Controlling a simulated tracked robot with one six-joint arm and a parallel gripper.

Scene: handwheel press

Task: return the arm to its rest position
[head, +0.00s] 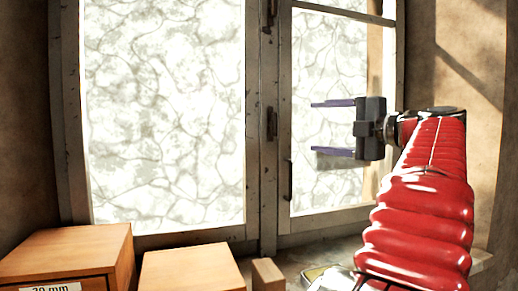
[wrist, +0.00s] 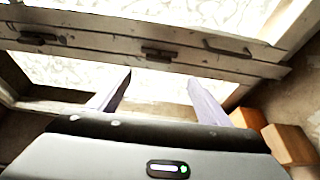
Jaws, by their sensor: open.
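My gripper (head: 333,128) is raised in front of the right window pane in the head view. Its two purple fingers point left, spread apart, with nothing between them. The red, ribbed sleeve of my arm rises from the lower right to the dark wrist. In the wrist view my gripper (wrist: 160,88) also shows open and empty, with the window frame (wrist: 150,52) beyond its fingers. No handwheel or press can be made out in either view.
A wooden box (head: 70,252) labelled "30 mm" stands at the lower left. A second wooden box (head: 190,268) and a small wooden block (head: 267,275) stand to its right. The tall window (head: 265,180) with dark hinges and a handle fills the background. Space around the fingers looks clear.

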